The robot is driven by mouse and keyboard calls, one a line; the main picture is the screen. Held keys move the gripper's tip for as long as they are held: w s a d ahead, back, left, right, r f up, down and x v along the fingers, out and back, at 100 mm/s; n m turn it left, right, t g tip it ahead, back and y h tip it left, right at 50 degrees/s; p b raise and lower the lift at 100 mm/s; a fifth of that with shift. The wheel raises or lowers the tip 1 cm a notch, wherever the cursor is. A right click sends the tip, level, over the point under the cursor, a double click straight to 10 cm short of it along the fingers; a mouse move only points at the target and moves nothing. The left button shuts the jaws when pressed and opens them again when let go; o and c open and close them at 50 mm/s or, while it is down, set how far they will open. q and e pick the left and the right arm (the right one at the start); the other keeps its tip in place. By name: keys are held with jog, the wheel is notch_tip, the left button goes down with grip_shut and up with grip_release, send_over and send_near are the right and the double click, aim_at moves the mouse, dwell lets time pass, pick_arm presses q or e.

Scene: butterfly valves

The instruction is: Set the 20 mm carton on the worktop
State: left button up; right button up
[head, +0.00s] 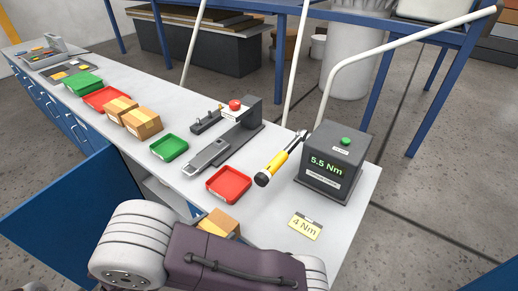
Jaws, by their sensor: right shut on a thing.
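A brown carton (222,221) shows just beyond my right arm, at the near edge of the worktop (262,218). Its lower part is hidden behind the arm. My right gripper (234,236) is shut on this carton, with its fingers mostly hidden by my arm. I cannot tell whether the carton touches the worktop. Two more brown cartons, one (142,123) nearer and one (121,107) behind it, sit side by side on the worktop further left. No size marking can be read on any carton. My left gripper is not in view.
A red tray (229,184), a green tray (169,147), a torque wrench (278,166), a dark tester reading 5.5 Nm (333,165) and a 4 Nm card (304,227) lie on the worktop. A blue cabinet door (75,205) stands open in front. Bare worktop lies around the card.

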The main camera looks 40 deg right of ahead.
aim_at(227, 216)
jog(key=shift+s+a+r, duration=0.1)
jog(key=shift+a, duration=0.15)
jog(key=w+d, duration=0.1)
jog(key=d, duration=0.3)
jog(key=w+d, duration=0.1)
jog(key=d, duration=0.4)
jog(key=w+d+p, duration=0.1)
jog(key=w+d, duration=0.1)
jog(key=d, duration=0.3)
jog(key=shift+w+d, duration=0.1)
jog(key=shift+d, duration=0.1)
jog(key=shift+x, duration=1.6)
jog(key=shift+f, duration=0.25)
jog(key=shift+a, duration=0.1)
jog(key=shift+f, duration=0.1)
jog(key=o, duration=2)
jog(key=shift+f, duration=0.1)
jog(key=v, duration=1.2)
jog(key=shift+a, duration=0.15)
